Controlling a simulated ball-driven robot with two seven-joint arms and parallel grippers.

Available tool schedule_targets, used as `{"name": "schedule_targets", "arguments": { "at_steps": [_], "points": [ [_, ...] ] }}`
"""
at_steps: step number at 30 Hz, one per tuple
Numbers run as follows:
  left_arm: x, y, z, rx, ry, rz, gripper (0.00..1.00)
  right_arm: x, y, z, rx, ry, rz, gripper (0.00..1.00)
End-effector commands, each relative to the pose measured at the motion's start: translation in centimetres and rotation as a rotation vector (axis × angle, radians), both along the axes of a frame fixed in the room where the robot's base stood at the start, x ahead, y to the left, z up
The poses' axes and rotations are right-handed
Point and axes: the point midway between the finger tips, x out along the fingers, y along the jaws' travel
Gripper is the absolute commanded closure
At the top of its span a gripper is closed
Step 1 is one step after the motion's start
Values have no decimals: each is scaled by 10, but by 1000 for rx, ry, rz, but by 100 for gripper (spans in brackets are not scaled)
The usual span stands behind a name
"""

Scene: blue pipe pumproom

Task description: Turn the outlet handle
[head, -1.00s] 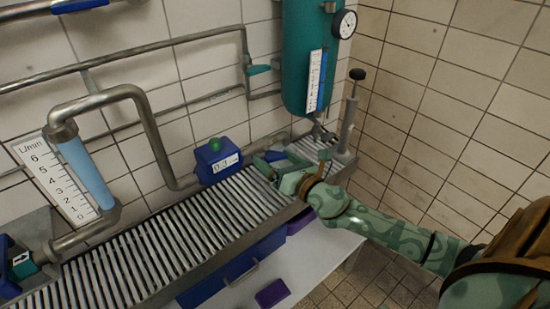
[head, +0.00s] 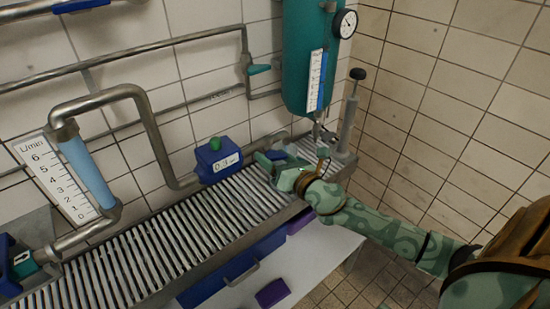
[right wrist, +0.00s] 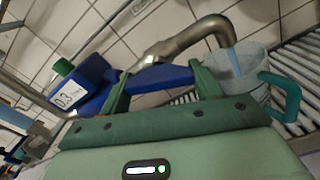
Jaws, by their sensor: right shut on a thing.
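The blue outlet handle (right wrist: 165,76) lies between the two green fingers of my right gripper (right wrist: 160,85) in the right wrist view, and the gripper is shut on it. It sits below a bent metal outlet pipe (right wrist: 190,38). How far the handle is turned is hard to tell. My left gripper is not in view.
A blue box (head: 218,163) with a green knob stands left of the gripper. A clear mug (right wrist: 245,72) with a teal handle is at the pipe's mouth. A teal tank (head: 303,60) hangs above the slatted rack (head: 170,232). The rack's left stretch is clear.

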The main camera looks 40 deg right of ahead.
Motion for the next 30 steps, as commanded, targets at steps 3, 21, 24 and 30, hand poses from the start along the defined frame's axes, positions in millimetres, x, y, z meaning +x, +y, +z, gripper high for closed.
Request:
{"name": "schedule_targets", "arguments": {
  "at_steps": [3, 21, 24, 30],
  "points": [
    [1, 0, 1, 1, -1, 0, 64, 0, 0, 1, 71, 5, -2, 59],
    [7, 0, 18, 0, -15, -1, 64, 0, 2, 4, 620, 47, -2, 59],
    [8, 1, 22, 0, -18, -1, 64, 0, 2, 5, 715, 55, -2, 59],
    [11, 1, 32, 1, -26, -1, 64, 0, 2, 6, 893, 69, -2, 59]
  ]
}}
